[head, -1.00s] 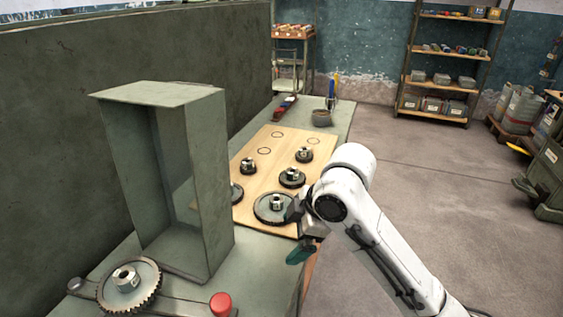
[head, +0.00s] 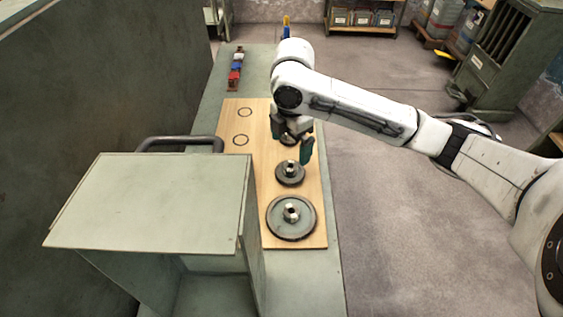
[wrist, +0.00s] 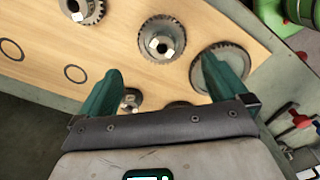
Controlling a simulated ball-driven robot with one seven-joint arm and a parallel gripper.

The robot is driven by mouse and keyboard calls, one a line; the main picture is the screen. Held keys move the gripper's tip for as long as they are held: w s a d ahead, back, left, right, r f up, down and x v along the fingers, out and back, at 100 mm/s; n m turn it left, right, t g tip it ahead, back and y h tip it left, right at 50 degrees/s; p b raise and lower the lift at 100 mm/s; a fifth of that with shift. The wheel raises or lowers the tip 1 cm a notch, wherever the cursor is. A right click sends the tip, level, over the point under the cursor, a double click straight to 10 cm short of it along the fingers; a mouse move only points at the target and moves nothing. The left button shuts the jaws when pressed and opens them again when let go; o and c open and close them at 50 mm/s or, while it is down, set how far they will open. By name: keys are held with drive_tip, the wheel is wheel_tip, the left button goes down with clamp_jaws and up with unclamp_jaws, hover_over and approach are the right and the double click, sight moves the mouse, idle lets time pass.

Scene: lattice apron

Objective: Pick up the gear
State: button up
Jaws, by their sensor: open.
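Several dark toothed gears with pale hubs stand on a light wooden board. In the head view, a large gear (head: 291,230) is nearest, a medium gear (head: 290,180) lies beyond it, and a small gear (head: 288,140) is partly hidden by my gripper. My gripper (head: 293,148) is open above the board's far part, its teal fingers pointing down. In the wrist view, my gripper (wrist: 163,82) has nothing held between its fingers. A gear (wrist: 160,30) lies ahead of the gap; another gear (wrist: 205,68) is partly behind the right finger. A pale hub (wrist: 130,102) shows beside the left finger.
The wooden board (head: 258,120) bears empty ring marks at its left. A grey-green open box (head: 160,200) with a bar handle (head: 180,140) stands close at the left. Red and blue items (head: 235,70) lie farther along the bench.

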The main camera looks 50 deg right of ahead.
sight(291, 166)
wheel_tip(291, 166, down, 4)
drive_tip(key=shift+r, duration=0.15)
drive_tip(key=shift+s+f, duration=0.15)
drive_tip(key=shift+f, duration=2.7)
drive_tip(key=shift+c, duration=0.4)
drive_tip(key=shift+r, duration=0.1)
drive_tip(key=c, duration=1.3)
drive_tip(key=shift+r, duration=0.15)
